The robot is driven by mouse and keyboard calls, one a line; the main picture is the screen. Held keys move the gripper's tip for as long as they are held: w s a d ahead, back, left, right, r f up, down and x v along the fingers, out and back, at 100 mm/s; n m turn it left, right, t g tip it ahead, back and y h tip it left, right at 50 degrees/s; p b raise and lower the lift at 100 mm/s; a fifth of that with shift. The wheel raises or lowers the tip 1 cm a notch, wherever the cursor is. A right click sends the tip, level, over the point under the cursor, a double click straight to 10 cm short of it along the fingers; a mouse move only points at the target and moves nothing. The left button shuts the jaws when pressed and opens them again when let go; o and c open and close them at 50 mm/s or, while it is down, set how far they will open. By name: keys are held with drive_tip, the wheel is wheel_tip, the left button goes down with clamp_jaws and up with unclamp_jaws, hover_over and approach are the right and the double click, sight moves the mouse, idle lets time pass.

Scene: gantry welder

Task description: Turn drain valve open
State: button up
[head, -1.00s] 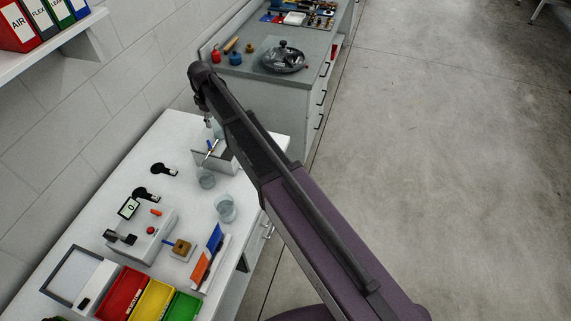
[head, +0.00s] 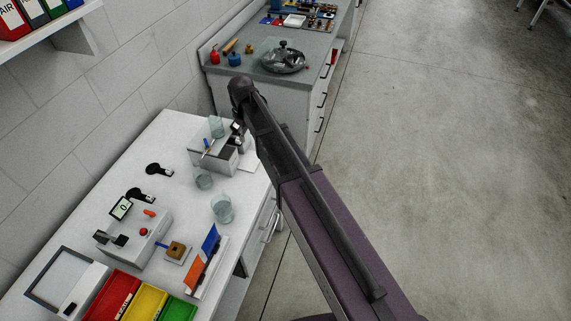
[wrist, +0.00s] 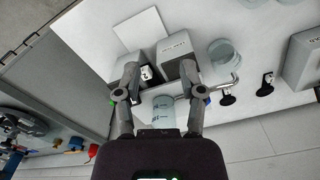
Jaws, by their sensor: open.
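No drain valve can be told for sure. A grey box unit (head: 212,160) stands at the far end of the white bench, and a clear glass vessel (head: 216,127) shows behind it. In the wrist view the box unit (wrist: 179,43) lies under and beyond my fingers, and the vessel (wrist: 163,108) is between them, lower in the picture. A small black-and-white part (wrist: 146,72) also shows between the fingers. My gripper (wrist: 160,76) is open, with its fingers spread and nothing held. Whether it touches the unit cannot be told. In the head view my arm mostly hides it.
Two clear beakers (head: 203,179) (head: 222,208) stand nearer on the white bench (head: 105,178). A bent metal rod (wrist: 232,82) shows right of my fingers. A control box (head: 135,238), a blue-handled block (head: 176,251) and coloured bins (head: 150,300) are nearer. A grey cabinet (head: 285,95) stands beyond.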

drive_tip(key=s+d+f+m+b, duration=0.2)
drive_tip(key=s+d+f+b, duration=0.1)
drive_tip(key=d, duration=0.3)
drive_tip(key=s+d+f+m+b, duration=0.2)
drive_tip(key=s+d+f+b, duration=0.1)
drive_tip(key=d, duration=0.3)
drive_tip(key=shift+s+d+f, duration=0.2)
drive_tip(key=shift+s+f, duration=0.2)
drive_tip(key=shift+s, duration=0.2)
drive_tip(key=s+d+m, duration=0.5)
drive_tip(key=s+d, duration=0.6)
drive_tip(key=shift+s+d, duration=0.25)
drive_tip(key=shift+d, duration=0.05)
drive_tip(key=shift+o, duration=0.4)
drive_tip(key=shift+a, duration=0.15)
